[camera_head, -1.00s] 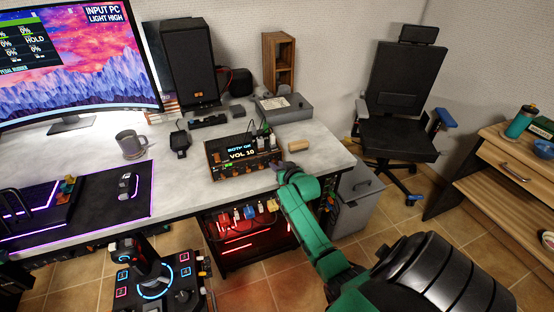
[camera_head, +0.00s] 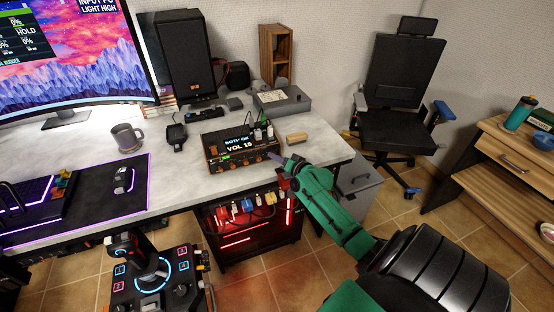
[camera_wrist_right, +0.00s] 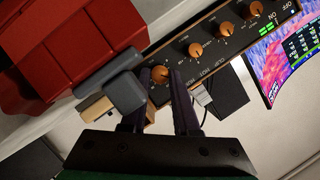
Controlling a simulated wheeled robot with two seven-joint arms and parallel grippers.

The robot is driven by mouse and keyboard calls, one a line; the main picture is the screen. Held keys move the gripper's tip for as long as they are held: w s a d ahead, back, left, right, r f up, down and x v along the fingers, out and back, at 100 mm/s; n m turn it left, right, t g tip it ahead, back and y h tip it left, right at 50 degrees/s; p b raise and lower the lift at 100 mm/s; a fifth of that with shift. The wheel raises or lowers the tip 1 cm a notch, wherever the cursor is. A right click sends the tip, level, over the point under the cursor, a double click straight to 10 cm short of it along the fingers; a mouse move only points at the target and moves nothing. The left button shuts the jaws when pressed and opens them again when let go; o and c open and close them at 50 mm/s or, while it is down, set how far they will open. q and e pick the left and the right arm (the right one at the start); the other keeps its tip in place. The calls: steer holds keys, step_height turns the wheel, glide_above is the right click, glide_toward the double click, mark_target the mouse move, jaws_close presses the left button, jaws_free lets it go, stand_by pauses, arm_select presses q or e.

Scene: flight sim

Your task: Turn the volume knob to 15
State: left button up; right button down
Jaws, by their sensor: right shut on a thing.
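The amplifier (camera_head: 213,157), a dark box with wooden trim, stands near the front edge of the desk. Its display (camera_head: 239,143) appears to read VOL 15. In the right wrist view its front panel (camera_wrist_right: 211,38) shows a row of orange knobs. My right gripper (camera_head: 277,158) is at the panel's right end. In the right wrist view its dark fingers are shut on the end knob (camera_wrist_right: 160,73), which is partly hidden between them. In the head view that knob is hidden by the gripper. My left gripper is not in view.
A small wooden block (camera_head: 297,138) lies right of the amplifier, close to my right gripper. A grey box (camera_head: 282,100) and a speaker (camera_head: 184,60) stand behind. A mug (camera_head: 126,137) and a mouse (camera_head: 123,180) are at left. A joystick panel (camera_head: 153,275) is in front.

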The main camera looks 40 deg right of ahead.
steer(key=c, duration=0.7)
jaws_free()
steer(key=shift+o, duration=0.2)
steer(key=shift+s, duration=0.1)
steer(key=v, duration=1.4)
steer(key=shift+s+p, duration=0.15)
steer(key=shift+p, duration=0.3)
steer(key=shift+r, duration=0.1)
